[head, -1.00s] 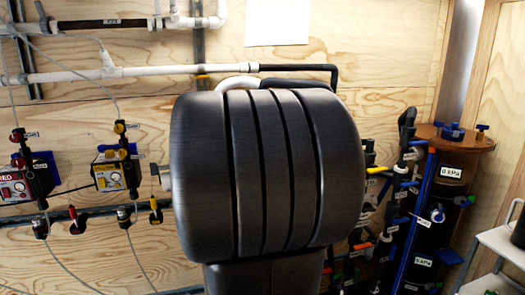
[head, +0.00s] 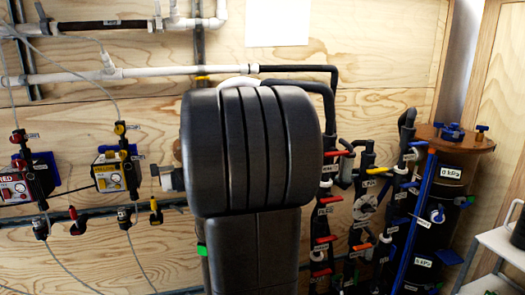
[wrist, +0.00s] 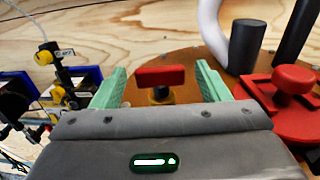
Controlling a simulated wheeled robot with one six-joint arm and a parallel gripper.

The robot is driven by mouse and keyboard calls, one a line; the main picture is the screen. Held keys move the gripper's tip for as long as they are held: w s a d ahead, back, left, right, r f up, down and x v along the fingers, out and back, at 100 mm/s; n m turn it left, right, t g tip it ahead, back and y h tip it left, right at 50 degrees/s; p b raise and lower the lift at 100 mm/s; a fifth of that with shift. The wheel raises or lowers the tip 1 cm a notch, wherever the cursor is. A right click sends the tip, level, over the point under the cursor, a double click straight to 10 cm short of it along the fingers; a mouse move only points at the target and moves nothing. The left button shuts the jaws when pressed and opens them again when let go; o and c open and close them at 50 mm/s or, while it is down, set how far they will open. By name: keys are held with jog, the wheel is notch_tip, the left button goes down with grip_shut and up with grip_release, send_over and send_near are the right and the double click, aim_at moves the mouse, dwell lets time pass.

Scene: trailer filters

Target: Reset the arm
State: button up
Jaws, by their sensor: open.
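My arm (head: 250,150), dark grey and ribbed, fills the middle of the head view. It hides part of the wall and equipment behind it. My gripper does not show in the head view. In the wrist view my gripper (wrist: 161,68) has two green fingers spread wide apart and is open. A red valve handle (wrist: 160,76) shows between the fingers, above a round brown wooden top (wrist: 140,94). The fingers are not closed on it. I cannot tell the distance between them.
A red knob (wrist: 293,80) and a dark pipe (wrist: 246,46) stand right of the fingers in the wrist view. In the head view, black pipes with coloured handles (head: 362,248) and a black tank (head: 440,215) stand right of my arm. Red and yellow filter units (head: 108,174) hang at left.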

jog(key=x, duration=0.3)
jog(key=shift+w+r+p, duration=0.2)
jog(key=shift+w+p, duration=0.1)
jog(key=shift+p, duration=0.45)
jog(key=shift+s+r+n+g+y+p, duration=0.15)
jog(key=shift+n+g+y+p, duration=0.2)
jog(key=shift+y+p, duration=0.4)
jog(key=shift+a+n+p, duration=0.1)
jog(key=shift+n+p, duration=0.15)
jog(key=shift+p, duration=0.7)
jog(key=n+g+y+p, duration=0.1)
jog(key=p, duration=0.1)
jog(key=shift+y+p, duration=0.25)
jog(key=shift+p, duration=0.05)
jog(key=s+d+f+n+b, duration=0.1)
jog(key=s+d, duration=0.2)
jog(key=s, duration=0.4)
jog(key=s+d+f+b, duration=0.1)
jog(key=s+d, duration=0.2)
jog(key=s, duration=0.4)
jog(key=shift+s+n+g+y+b, duration=0.15)
jog(key=shift+n+g+y+b, duration=0.15)
jog(key=shift+n+g, duration=0.15)
